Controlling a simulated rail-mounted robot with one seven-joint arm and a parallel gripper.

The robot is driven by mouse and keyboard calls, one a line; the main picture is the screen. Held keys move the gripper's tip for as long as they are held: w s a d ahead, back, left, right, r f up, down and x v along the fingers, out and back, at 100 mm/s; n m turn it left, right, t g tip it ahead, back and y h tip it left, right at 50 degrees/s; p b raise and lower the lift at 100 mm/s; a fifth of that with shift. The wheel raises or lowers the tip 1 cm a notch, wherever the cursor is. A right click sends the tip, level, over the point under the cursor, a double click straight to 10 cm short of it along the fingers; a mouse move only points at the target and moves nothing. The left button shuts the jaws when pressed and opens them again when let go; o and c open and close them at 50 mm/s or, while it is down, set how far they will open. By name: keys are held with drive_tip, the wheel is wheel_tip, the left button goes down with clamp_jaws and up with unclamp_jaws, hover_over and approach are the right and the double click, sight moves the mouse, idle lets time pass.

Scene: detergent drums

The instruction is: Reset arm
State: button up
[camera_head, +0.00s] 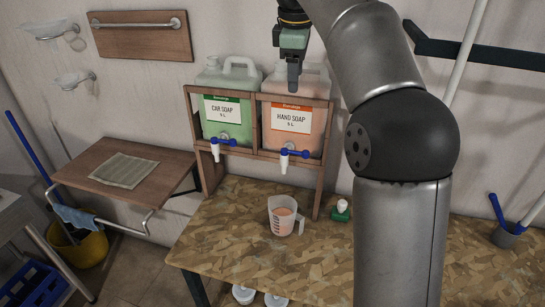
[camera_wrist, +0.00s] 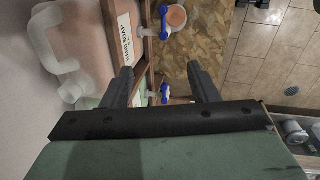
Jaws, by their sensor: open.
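My gripper (camera_head: 293,78) hangs in front of the upper part of the hand soap drum in the head view. In the wrist view my gripper (camera_wrist: 161,78) is open, its two fingers apart with nothing held between them. The hand soap drum (camera_head: 292,142) is pinkish with an orange label and a blue-handled tap. The green car soap drum (camera_head: 222,108) stands left of it in the same wooden rack (camera_head: 257,124). A clear measuring cup (camera_head: 283,216) with pinkish liquid stands on the table below; it also shows in the wrist view (camera_wrist: 176,17).
The patterned table (camera_head: 240,245) has free room around the cup. A small green bottle (camera_head: 341,211) stands right of the rack. A brown shelf (camera_head: 125,168) with a cloth is at left, above a yellow bucket (camera_head: 85,246). A dark wall rail (camera_head: 480,52) is at right.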

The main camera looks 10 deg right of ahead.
drive_tip(key=s+d+f+m, duration=0.1)
drive_tip(key=s+f+m, duration=0.6)
drive_tip(key=s+f, duration=0.7)
drive_tip(key=s+d+f+m+g, duration=0.1)
drive_tip(key=s+f+m, duration=0.6)
drive_tip(key=s+f, duration=0.7)
drive_tip(key=s+d, duration=0.1)
drive_tip(key=s, duration=0.3)
drive_tip(key=shift+d+f+m+y, duration=0.2)
drive_tip(key=shift+m+y, duration=0.1)
